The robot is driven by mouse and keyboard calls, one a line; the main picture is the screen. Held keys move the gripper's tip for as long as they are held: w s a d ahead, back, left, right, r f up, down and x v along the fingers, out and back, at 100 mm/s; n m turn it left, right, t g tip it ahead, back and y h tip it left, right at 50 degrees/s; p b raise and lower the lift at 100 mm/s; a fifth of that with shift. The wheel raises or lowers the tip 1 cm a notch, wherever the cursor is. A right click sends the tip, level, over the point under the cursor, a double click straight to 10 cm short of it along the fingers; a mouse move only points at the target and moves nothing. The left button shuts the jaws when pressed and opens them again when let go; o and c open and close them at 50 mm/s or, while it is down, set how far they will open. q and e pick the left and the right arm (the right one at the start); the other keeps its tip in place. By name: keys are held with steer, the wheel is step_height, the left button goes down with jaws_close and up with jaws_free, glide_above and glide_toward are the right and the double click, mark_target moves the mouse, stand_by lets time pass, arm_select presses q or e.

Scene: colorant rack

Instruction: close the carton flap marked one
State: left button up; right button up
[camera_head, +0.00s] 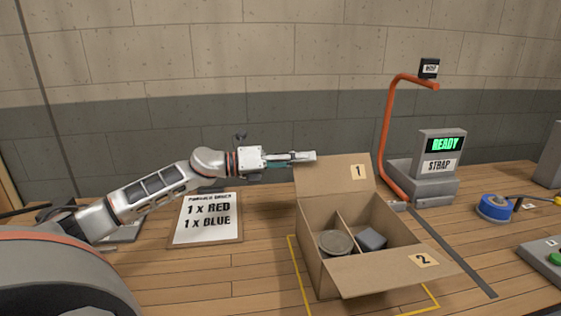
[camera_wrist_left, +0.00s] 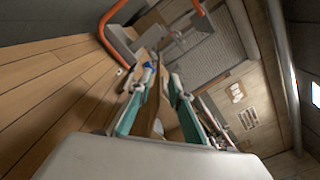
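The open carton (camera_head: 312,262) stands on the bench in the head view. Its flap marked 1 (camera_head: 345,181) stands up at the back, leaning away from the opening. The flap marked 2 (camera_head: 385,275) hangs out at the front. My left gripper (camera_head: 302,157) is at the upper left corner of flap 1, its fingers level and overlapping the flap's top edge in the picture. In the left wrist view, its teal fingers (camera_wrist_left: 159,82) are apart, with a brown strip, seemingly the flap's edge, between them. Contact is unclear. My right gripper is not in view.
A round grey tin (camera_head: 336,243) and a grey block (camera_head: 371,239) lie in the carton's separate compartments. An order card (camera_head: 208,219) lies left. A strap machine (camera_head: 424,180) with an orange arch (camera_head: 387,125) stands behind right.

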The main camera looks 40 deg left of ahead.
arm_select(q)
steer(key=v, duration=0.6)
steer(key=shift+s, duration=0.15)
steer(key=shift+a, duration=0.1)
